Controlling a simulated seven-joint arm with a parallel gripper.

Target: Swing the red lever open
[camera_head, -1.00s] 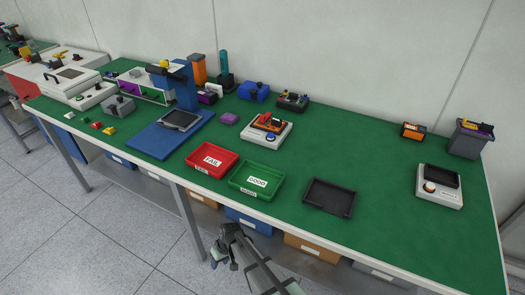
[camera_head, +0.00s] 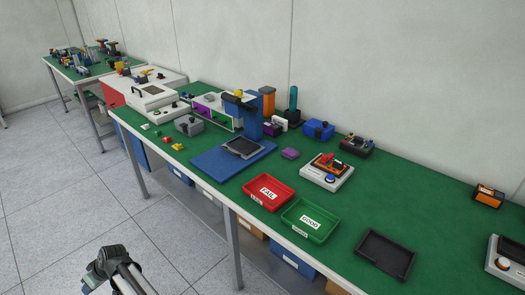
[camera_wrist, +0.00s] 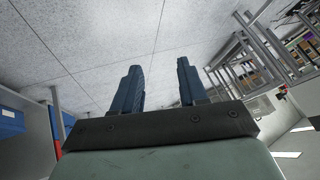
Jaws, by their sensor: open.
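No red lever can be made out for certain. In the head view a white test unit (camera_head: 318,176) on the green bench carries an orange-red clamp-like part (camera_head: 332,161); whether this is the lever is too small to tell. My gripper shows in the wrist view with its two blue fingers apart and nothing between them (camera_wrist: 159,68). It points over grey floor tiles, away from the bench top. In the head view part of my arm (camera_head: 112,268) is at the bottom left, in front of the bench.
The green bench top (camera_head: 402,207) holds a red FAIL tray (camera_head: 286,203), a green GOOD tray (camera_head: 327,231), a black tray (camera_head: 411,262) and a blue press (camera_head: 252,127). A white machine with a red side (camera_head: 111,96) stands far left. Floor in front is clear.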

